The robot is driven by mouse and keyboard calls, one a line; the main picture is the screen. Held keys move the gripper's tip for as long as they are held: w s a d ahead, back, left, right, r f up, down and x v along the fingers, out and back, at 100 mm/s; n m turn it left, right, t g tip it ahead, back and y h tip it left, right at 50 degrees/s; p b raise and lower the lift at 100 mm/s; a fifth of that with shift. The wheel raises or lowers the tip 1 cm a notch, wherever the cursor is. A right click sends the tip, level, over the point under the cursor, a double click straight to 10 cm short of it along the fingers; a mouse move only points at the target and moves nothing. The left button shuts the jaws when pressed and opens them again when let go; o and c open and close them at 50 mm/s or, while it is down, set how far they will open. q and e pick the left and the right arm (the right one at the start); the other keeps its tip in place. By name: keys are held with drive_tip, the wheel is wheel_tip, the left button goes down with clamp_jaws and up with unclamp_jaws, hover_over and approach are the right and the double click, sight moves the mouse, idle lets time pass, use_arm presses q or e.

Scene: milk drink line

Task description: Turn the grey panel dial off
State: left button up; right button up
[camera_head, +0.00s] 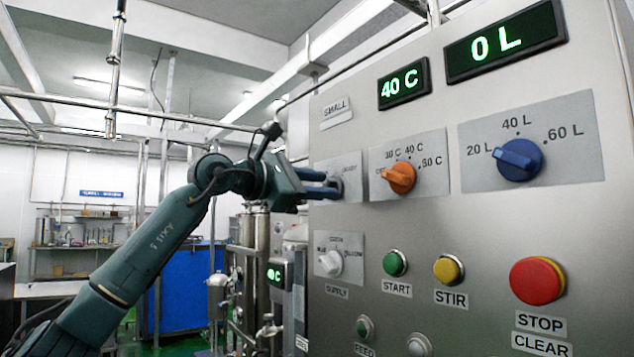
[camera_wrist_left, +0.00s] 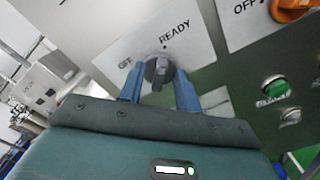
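The grey dial (camera_wrist_left: 158,72) sits on a light plate marked READY on the panel. In the wrist view my left gripper (camera_wrist_left: 160,92) has its two blue fingers on either side of the dial, spread apart, with the narrow knob bar between them. I cannot tell whether the fingertips touch it. The dial's exact pointer angle is unclear. My right gripper is not in view.
An orange dial (camera_head: 399,178) and a blue dial (camera_head: 518,160) are right of the gripper. A white dial (camera_head: 331,262) is below it. Green START (camera_head: 395,263), yellow STIR (camera_head: 448,269) and red STOP (camera_head: 537,281) buttons stick out lower down. Displays read 40 C and 0 L.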

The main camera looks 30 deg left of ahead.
use_arm(q)
clamp_jaws()
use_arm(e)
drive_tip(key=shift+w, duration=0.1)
use_arm(q)
drive_tip(key=shift+n, duration=0.3)
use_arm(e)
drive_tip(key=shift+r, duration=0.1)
use_arm(q)
drive_tip(key=n, duration=0.2)
drive_tip(key=shift+n, duration=0.4)
drive_tip(key=n+p, duration=0.1)
drive_tip(key=n, duration=0.2)
drive_tip(key=shift+a+r+n, duration=0.1)
drive_tip(key=shift+n, duration=0.3)
drive_tip(key=n, duration=0.5)
drive_tip(key=n+p, duration=0.1)
drive_tip(key=n, duration=0.4)
drive_tip(key=shift+w+a, duration=0.15)
drive_tip(key=shift+a, duration=0.05)
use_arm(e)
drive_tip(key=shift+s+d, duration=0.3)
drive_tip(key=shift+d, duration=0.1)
use_arm(q)
drive_tip(key=shift+n, duration=0.5)
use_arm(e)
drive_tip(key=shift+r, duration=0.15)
